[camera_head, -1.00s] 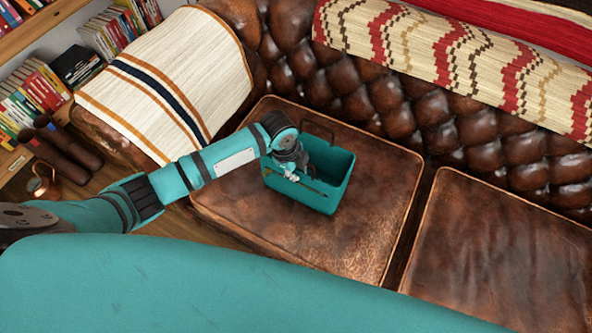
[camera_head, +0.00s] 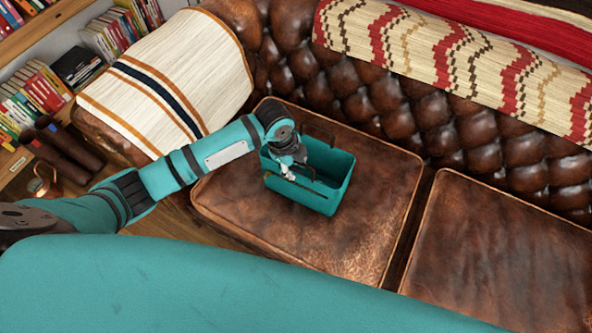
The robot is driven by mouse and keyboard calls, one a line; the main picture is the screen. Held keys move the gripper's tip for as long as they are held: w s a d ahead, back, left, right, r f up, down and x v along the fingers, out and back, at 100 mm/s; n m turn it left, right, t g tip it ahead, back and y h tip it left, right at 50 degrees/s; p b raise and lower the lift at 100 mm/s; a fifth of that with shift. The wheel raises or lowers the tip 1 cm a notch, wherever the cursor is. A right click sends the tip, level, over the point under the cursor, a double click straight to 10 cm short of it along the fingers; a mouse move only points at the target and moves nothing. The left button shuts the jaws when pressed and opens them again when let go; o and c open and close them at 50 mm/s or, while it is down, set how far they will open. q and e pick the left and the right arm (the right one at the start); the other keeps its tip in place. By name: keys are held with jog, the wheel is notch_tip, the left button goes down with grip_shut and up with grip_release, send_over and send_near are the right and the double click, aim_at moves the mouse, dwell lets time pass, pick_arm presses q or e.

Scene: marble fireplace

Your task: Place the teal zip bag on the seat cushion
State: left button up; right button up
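The teal zip bag (camera_head: 320,200) stands open at the top on the left brown leather seat cushion (camera_head: 365,235), near its middle. One thin dark handle stands up at its back, and another dark strip lies along its front side. My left gripper (camera_head: 288,173) is at the bag's front left top edge, by the front strip. The gripper is small and partly merged with the bag, so I cannot tell whether its fingers are shut on the handle or apart. My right gripper is not in view.
A second leather seat cushion (camera_head: 500,265) lies to the right. The tufted backrest (camera_head: 400,115) rises behind, with a patterned blanket (camera_head: 460,55) over it. A striped throw (camera_head: 170,80) covers the left armrest. Bookshelves (camera_head: 35,95) stand at far left. The right cushion is bare.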

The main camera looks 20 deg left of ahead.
pick_arm(q)
notch_tip(320, 180, up, 8)
jog(key=s+a, duration=0.1)
jog(key=shift+f+p, duration=0.15)
jog(key=shift+p, duration=0.15)
jog(key=shift+s, duration=0.1)
